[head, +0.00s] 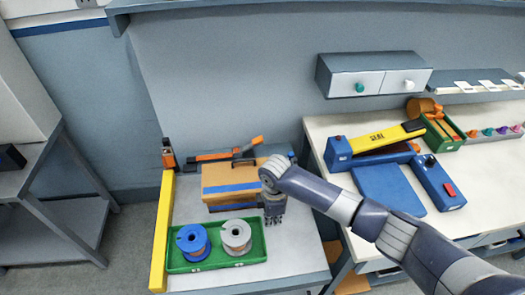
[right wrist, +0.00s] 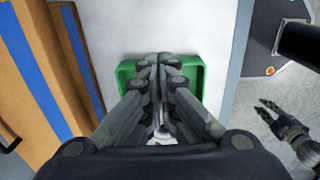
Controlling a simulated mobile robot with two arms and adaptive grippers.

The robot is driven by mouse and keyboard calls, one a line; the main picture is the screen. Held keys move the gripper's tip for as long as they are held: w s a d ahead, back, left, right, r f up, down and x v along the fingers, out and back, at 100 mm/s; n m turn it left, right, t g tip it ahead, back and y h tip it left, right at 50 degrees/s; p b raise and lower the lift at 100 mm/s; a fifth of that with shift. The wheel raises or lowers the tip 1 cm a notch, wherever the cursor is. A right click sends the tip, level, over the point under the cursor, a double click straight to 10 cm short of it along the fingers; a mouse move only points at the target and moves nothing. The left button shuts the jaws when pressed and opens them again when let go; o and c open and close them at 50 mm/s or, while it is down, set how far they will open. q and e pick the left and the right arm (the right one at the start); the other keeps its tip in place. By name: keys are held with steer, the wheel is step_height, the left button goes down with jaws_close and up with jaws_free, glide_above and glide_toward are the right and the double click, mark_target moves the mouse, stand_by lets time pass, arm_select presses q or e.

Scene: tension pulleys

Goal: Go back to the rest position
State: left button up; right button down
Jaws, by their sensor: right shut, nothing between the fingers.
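My right gripper (head: 274,216) is shut and empty. It points down beside the right end of the orange box with a blue stripe (head: 230,180), at the back right of the green tray (head: 260,253). A blue spool (head: 193,240) and a grey-white spool (head: 237,236) stand upright in that tray. In the right wrist view the closed fingers (right wrist: 160,62) cover the middle of the green tray (right wrist: 194,88), hiding most of its contents. My left gripper (right wrist: 268,112) shows only in the right wrist view, at the right, with its fingers apart and empty.
A yellow bar (head: 162,232) runs along the table's left edge. An orange-and-dark tool (head: 215,155) lies behind the box. The right bench holds a blue sealing machine (head: 375,150), a blue control box (head: 438,182) and a green bin (head: 443,132). A drawer unit (head: 372,82) hangs above.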

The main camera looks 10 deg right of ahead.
steer(key=s+a+r+m+t+y, duration=0.1)
steer(key=s+a+m+y, duration=0.35)
steer(key=s, duration=0.85)
steer(key=s+d+r+m+t+h, duration=0.1)
steer(key=s+d+r+m+h, duration=0.15)
steer(key=s+d+m, duration=0.45)
steer(key=s+d+r+m+t+h, duration=0.2)
steer(key=s+d+r+m, duration=0.25)
steer(key=d, duration=0.55)
step_height(320, 180, down, 28)
steer(key=s+g+b, duration=0.1)
steer(key=g+b, duration=0.1)
steer(key=b, duration=0.1)
steer(key=s+d+f+g+b, duration=0.1)
steer(key=s+d+f+b, duration=0.1)
steer(key=s+f, duration=1.5)
step_height(320, 180, down, 3)
steer(key=shift+s+f+b, duration=0.15)
steer(key=shift+f+b, duration=0.05)
steer(key=shift+b, duration=0.15)
